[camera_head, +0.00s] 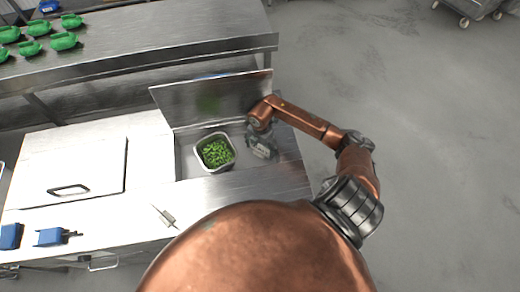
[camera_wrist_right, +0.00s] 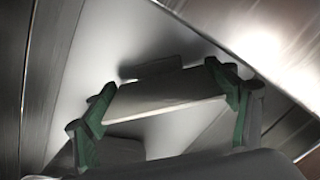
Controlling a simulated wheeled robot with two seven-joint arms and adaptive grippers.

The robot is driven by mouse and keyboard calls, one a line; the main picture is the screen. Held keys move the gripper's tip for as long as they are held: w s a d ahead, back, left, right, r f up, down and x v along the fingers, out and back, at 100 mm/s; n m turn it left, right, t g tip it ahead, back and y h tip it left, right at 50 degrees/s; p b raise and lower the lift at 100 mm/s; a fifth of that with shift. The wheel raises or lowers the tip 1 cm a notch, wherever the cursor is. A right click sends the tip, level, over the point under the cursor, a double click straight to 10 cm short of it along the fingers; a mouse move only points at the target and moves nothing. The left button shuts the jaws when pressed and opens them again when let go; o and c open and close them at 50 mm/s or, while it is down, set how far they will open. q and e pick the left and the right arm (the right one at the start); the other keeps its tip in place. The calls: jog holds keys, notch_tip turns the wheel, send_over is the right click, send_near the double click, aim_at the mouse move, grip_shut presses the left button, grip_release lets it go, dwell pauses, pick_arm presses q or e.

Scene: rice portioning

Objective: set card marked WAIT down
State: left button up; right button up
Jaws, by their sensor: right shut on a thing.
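My right gripper (camera_head: 262,147) is low in the open well of the steel counter, just right of a tub of green pieces. In the right wrist view its green-padded fingers (camera_wrist_right: 160,105) are shut on a thin, pale, flat piece, which I take to be the card (camera_wrist_right: 165,92). It is tilted in that view, with a bright lower edge. No WAIT marking can be read on it. In the head view the gripper and arm hide the card. I cannot tell whether it touches the surface below. My left gripper is not in view.
The square tub (camera_head: 231,164) stands in the well, close beside the gripper. A raised steel lid (camera_head: 180,103) stands behind it. A closed lid with a handle (camera_head: 70,189) lies left. Blue tools (camera_head: 50,237) lie front left. Green dishes (camera_head: 64,41) sit on the back shelf.

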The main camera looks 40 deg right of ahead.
jog(key=shift+f, duration=0.15)
jog(key=o, duration=0.7)
jog(key=shift+c, duration=0.2)
notch_tip(320, 180, up, 12)
jog(key=shift+r, duration=0.25)
